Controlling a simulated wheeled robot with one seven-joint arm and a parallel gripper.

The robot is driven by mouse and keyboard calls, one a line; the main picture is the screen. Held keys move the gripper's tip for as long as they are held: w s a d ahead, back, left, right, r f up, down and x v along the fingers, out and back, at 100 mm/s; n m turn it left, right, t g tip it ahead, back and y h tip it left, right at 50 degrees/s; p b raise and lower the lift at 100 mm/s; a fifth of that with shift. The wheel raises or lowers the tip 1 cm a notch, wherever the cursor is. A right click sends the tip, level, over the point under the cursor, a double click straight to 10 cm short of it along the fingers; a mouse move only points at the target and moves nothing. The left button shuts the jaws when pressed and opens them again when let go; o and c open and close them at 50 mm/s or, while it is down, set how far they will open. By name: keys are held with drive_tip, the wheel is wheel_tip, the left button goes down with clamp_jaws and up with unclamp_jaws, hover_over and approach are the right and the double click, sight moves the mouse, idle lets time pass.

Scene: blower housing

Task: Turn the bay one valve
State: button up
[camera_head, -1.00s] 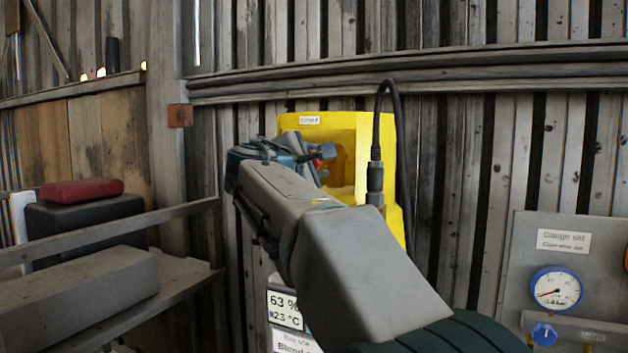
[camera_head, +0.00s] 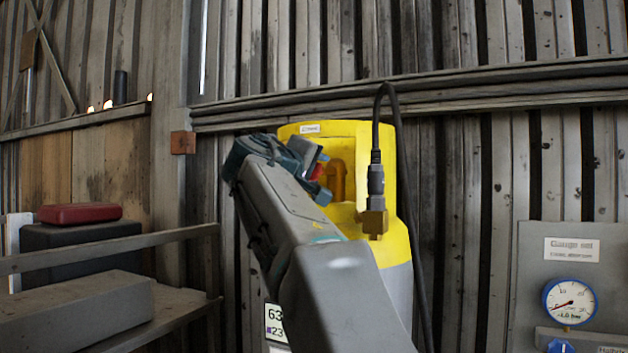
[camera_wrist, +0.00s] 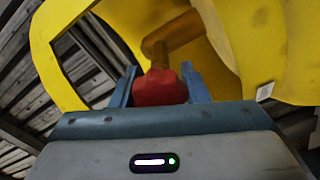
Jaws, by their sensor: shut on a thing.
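The valve's red knob (camera_wrist: 158,88) sits between the two blue-grey fingers of my gripper (camera_wrist: 158,84) in the wrist view, and my gripper is shut on it. A brass-coloured valve body (camera_wrist: 172,42) shows behind the knob, inside a yellow housing (camera_wrist: 250,35). In the head view, my gripper (camera_head: 318,180) is at the left side of the opening in the yellow housing (camera_head: 365,150), and only a sliver of the red knob (camera_head: 317,172) shows. My arm hides the lower left of the housing.
A black hose with a brass fitting (camera_head: 374,220) hangs in front of the housing. A gauge panel (camera_head: 535,250) with a pressure gauge (camera_head: 570,300) is at the right. A shelf (camera_head: 150,318) with a grey box and a red case (camera_head: 80,213) is at the left.

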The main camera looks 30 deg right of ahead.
drive_tip(key=shift+f+m+b, duration=0.1)
drive_tip(key=shift+m+b, duration=0.2)
drive_tip(key=shift+m, duration=0.4)
drive_tip(key=o, duration=1)
drive_tip(key=shift+c, duration=0.2)
drive_tip(key=b+v, duration=0.1)
drive_tip(key=v, duration=1.3)
drive_tip(key=shift+d, duration=0.1)
